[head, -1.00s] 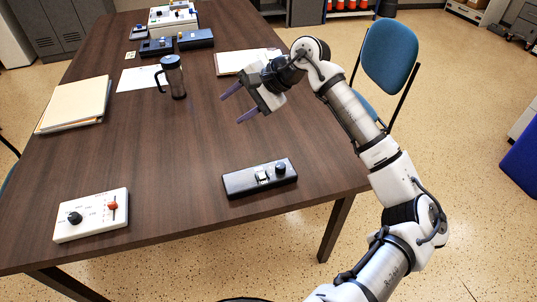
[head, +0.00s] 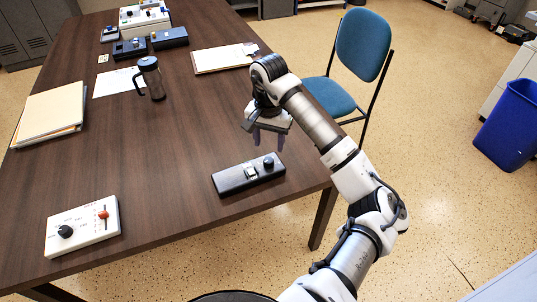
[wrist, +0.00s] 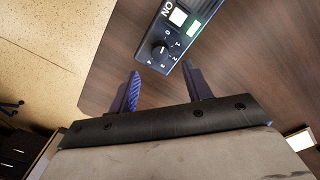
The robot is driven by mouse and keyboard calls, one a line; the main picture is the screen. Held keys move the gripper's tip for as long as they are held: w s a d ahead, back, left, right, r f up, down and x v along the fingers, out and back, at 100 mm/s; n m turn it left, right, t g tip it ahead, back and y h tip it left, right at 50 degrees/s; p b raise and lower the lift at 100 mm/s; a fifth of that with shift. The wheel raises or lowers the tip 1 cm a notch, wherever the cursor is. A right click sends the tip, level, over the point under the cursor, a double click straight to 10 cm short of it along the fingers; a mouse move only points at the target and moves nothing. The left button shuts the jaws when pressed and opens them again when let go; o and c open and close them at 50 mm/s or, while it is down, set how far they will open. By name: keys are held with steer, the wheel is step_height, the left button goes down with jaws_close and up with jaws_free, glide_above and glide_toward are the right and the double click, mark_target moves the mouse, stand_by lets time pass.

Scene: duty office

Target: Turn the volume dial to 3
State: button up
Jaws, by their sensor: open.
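A black control box (head: 232,180) lies near the table's right front edge, with a round black dial (head: 269,162) at its right end and a pale switch in its middle. In the wrist view, the dial (wrist: 160,50) has small number marks around it, too small to read surely. A white button and a green patch sit beyond it. My gripper (head: 267,139) is open and points down above the dial end of the box. In the wrist view, its two fingertips (wrist: 161,71) are apart, one on each side just short of the dial, with nothing between them.
A white box (head: 83,226) with a black knob and red slider stands at the front left. A blue chair (head: 362,45) is beyond the right edge.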

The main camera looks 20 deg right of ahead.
mark_target(269, 160)
step_height(269, 160, down, 7)
steer(key=shift+r+p, duration=0.1)
steer(key=shift+p, duration=0.55)
steer(key=shift+c, duration=0.2)
steer(key=c, duration=0.9)
steer(key=shift+b, duration=0.3)
